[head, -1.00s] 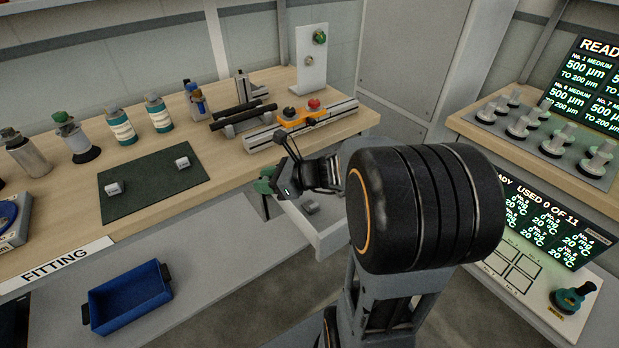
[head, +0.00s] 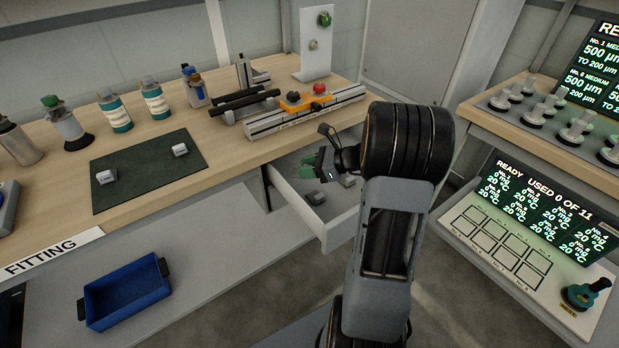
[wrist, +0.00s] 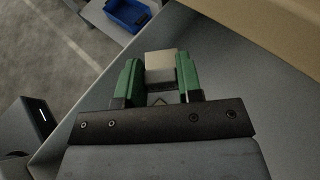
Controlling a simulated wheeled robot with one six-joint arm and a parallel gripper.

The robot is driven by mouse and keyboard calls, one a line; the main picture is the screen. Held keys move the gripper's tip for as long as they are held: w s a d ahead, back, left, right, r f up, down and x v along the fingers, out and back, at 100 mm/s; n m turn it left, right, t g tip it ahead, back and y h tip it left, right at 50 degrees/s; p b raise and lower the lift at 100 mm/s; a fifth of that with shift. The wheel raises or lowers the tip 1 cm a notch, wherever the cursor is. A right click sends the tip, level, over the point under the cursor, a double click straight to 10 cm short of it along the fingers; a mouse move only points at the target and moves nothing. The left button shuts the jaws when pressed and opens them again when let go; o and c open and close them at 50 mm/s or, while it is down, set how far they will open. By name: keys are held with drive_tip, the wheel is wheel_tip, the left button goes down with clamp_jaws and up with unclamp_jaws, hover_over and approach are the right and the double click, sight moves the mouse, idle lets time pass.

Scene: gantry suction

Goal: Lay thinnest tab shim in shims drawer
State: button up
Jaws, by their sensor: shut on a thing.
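My gripper (head: 309,170) is over the open shims drawer (head: 295,220), below the bench edge. In the wrist view its green fingers (wrist: 160,82) are shut on a small pale tab shim (wrist: 161,66), one finger on each side. The held shim cannot be made out in the head view. A small grey piece (head: 316,197) lies in the drawer under my gripper. Two more tab shims, one at the left (head: 106,176) and one at the right (head: 180,150), lie apart on the dark green mat (head: 140,185). I cannot compare their thicknesses.
The bench edge lies close behind my gripper. A rail with an orange block (head: 303,100) stands on the bench above the drawer. A blue tray (head: 125,298) sits lower left. A side table with a lit display (head: 540,205) stands at the right.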

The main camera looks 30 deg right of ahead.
drive_tip(key=shift+w+d+f, duration=0.1)
drive_tip(key=shift+d+f, duration=0.15)
drive_tip(key=shift+f, duration=0.05)
drive_tip(key=shift+d+f+b, duration=0.15)
drive_tip(key=shift+f+b, duration=0.45)
drive_tip(key=shift+f, duration=1.15)
drive_tip(key=shift+f, duration=0.15)
drive_tip(key=shift+f+b, duration=0.35)
drive_tip(key=shift+f, duration=0.1)
drive_tip(key=shift+w, duration=0.1)
drive_tip(key=o, duration=1.1)
drive_tip(key=shift+c, duration=0.2)
